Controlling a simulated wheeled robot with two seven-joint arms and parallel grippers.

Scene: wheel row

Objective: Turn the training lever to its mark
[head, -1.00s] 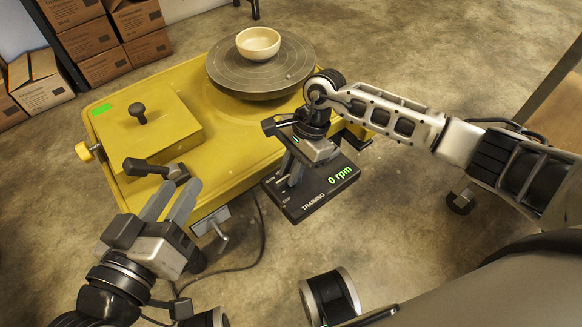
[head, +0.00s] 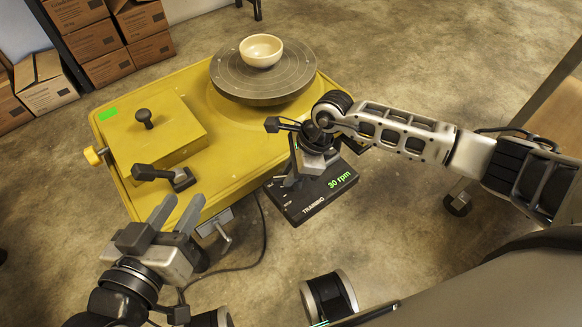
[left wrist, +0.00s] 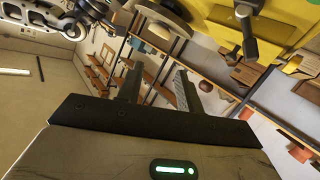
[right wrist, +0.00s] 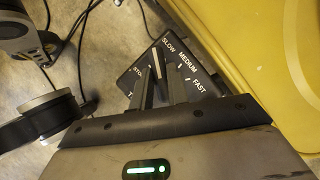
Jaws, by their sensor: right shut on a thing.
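The black training box (head: 305,208) stands at the front right edge of the yellow table, its green display reading 30 rpm. My right gripper (right wrist: 161,82) is shut on the training lever over the box's dial plate (right wrist: 207,82). The plate carries the words SLOW, MEDIUM and FAST, with STOP partly covered. The lever is mostly hidden between the fingers and seems to point near SLOW. No separate mark can be told apart from the white ticks. My left gripper (head: 176,212) is open and empty in front of the table; its fingers stand apart in the left wrist view (left wrist: 158,88).
A grey wheel (head: 264,85) with a cream bowl (head: 261,51) on it is at the back of the yellow table (head: 225,165). A black-handled lever (head: 165,176) and a knobbed yellow block (head: 150,135) are at the left. A cable runs along the floor in front.

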